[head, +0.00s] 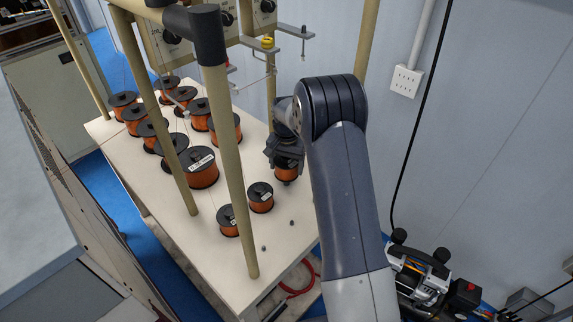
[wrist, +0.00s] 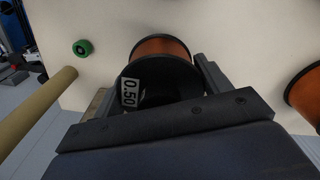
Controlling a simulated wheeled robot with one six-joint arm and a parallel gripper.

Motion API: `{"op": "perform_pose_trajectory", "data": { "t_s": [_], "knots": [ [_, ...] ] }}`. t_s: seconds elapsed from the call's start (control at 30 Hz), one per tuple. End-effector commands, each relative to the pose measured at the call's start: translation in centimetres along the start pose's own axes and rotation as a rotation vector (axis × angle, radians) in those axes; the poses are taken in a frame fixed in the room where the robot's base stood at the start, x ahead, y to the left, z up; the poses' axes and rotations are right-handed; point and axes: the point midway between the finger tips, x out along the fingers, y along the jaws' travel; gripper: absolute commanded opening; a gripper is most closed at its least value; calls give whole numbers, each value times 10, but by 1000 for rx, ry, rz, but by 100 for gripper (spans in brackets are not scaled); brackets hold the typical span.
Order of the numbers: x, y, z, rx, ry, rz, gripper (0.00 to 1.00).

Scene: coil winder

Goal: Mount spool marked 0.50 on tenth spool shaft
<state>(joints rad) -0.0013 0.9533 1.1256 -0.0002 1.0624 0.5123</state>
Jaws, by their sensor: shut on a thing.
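The spool marked 0.50 (wrist: 165,50) has a black flange and orange-brown wire. It sits between the two fingers of my gripper (wrist: 158,78), which is shut on it. Its white 0.50 label (wrist: 130,92) faces the wrist camera. In the head view my gripper (head: 285,168) is over the right edge of the pale table (head: 225,270), with the spool (head: 287,161) partly hidden by it. I cannot tell whether the spool is clear of the tabletop. Two small bare dark stubs, a right one (head: 292,222) and a left one (head: 264,248), stand near the front. I cannot tell which shaft is the tenth.
Several copper spools (head: 203,168) stand in rows on the table's left and middle. Two smaller spools (head: 260,198) stand nearer the front. A green round part (wrist: 82,47) shows beside the held spool in the wrist view.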

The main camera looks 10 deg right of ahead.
Motion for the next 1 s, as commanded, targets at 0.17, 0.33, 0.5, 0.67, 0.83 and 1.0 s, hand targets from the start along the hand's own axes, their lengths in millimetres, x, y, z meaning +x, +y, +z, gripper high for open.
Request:
{"op": "perform_pose_trajectory", "data": {
  "t_s": [0.17,0.33,0.5,0.67,0.83,1.0],
  "knots": [
    [-1,0,-1,0,2,-1,29],
    [2,0,-1,0,2,-1,29],
    [7,0,0,0,2,-1,29],
    [12,0,0,0,2,-1,29],
    [17,0,0,0,1,-1,29],
    [22,0,0,0,1,-1,29]
  ]
}}
